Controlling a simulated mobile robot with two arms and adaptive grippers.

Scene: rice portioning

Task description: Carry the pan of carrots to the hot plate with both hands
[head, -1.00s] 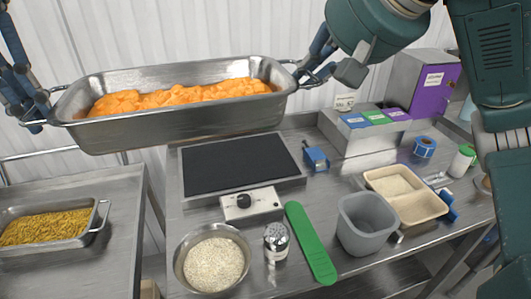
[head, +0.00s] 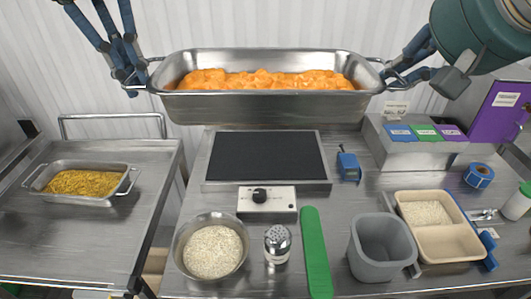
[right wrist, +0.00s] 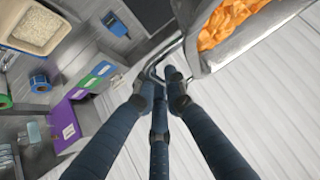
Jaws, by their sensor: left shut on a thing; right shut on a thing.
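The steel pan of carrots (head: 265,108) is held up in the air in the head view, roughly level, above and behind the hot plate. The orange carrots (head: 262,80) fill it. My left gripper (head: 138,85) is shut on the pan's left handle. My right gripper (head: 395,80) is shut on its right handle; in the right wrist view the fingers (right wrist: 163,78) close around that handle beside the pan (right wrist: 245,35). The hot plate (head: 267,157) has a black flat top with nothing on it, and a control box with a knob (head: 266,199) in front.
In front of the hot plate are a bowl of rice (head: 212,250), a shaker (head: 277,243), a green strip (head: 316,250) and a grey tub (head: 380,247). A two-part tray (head: 450,243) and a blue device (head: 348,165) are right. A pan of yellow food (head: 82,182) is on the left cart.

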